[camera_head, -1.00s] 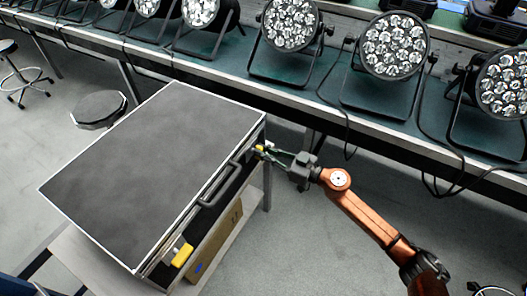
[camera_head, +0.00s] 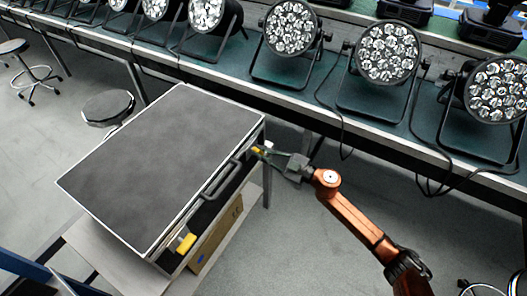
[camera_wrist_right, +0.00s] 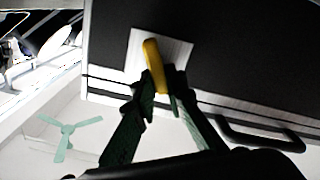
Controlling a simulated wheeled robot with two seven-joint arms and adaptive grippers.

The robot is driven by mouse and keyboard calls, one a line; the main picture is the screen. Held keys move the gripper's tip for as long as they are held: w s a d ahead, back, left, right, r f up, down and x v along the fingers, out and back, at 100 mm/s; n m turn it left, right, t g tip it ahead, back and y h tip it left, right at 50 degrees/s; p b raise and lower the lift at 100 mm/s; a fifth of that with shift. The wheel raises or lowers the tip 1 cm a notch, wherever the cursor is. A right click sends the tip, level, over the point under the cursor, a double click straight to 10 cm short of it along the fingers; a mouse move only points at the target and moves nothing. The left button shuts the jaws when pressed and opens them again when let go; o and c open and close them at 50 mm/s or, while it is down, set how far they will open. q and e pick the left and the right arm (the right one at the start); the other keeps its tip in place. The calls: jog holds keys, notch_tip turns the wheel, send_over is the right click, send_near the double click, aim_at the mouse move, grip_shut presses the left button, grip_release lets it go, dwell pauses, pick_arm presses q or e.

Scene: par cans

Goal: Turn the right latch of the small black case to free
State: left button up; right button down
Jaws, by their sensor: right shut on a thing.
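The small black case (camera_head: 165,160) lies closed, with a dark top and pale metal edges. Its right latch (camera_head: 257,150) is a yellow lever near the far right corner of its front side. In the wrist view the yellow lever (camera_wrist_right: 153,62) stands out from a pale plate (camera_wrist_right: 177,50), tilted slightly off upright. My right gripper (camera_head: 272,154) is at this latch, with its fingers (camera_wrist_right: 160,92) closed around the lever's lower end. The other yellow latch (camera_head: 186,243) is at the near end of the same side. My left gripper is out of view.
The case rests on a pale stand (camera_head: 100,250), with a cardboard box (camera_head: 222,232) below its front side. A case handle (camera_head: 220,181) sits between the latches. A long bench (camera_head: 290,100) with several par cans runs behind. A stool (camera_head: 108,107) stands at the left.

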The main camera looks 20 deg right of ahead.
jog(key=n+p, duration=0.1)
jog(key=n, duration=0.1)
jog(key=shift+s+a+n, duration=0.1)
jog(key=shift+a+n, duration=0.05)
jog(key=shift+n, duration=0.25)
jog(key=n, duration=0.2)
jog(key=f+n, duration=0.1)
jog(key=n, duration=0.1)
jog(key=shift+s+a, duration=0.1)
jog(key=shift+f+n, duration=0.1)
jog(key=shift+n, duration=1)
jog(key=shift+f+n, duration=0.2)
jog(key=shift+n, duration=0.9)
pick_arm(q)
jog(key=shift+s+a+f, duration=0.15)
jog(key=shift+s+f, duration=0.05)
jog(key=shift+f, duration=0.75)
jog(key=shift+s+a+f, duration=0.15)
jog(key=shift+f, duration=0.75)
pick_arm(e)
jog(key=shift+n, duration=0.5)
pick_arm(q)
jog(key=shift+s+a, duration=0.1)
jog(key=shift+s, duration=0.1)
pick_arm(e)
jog(key=c, duration=2)
grip_release()
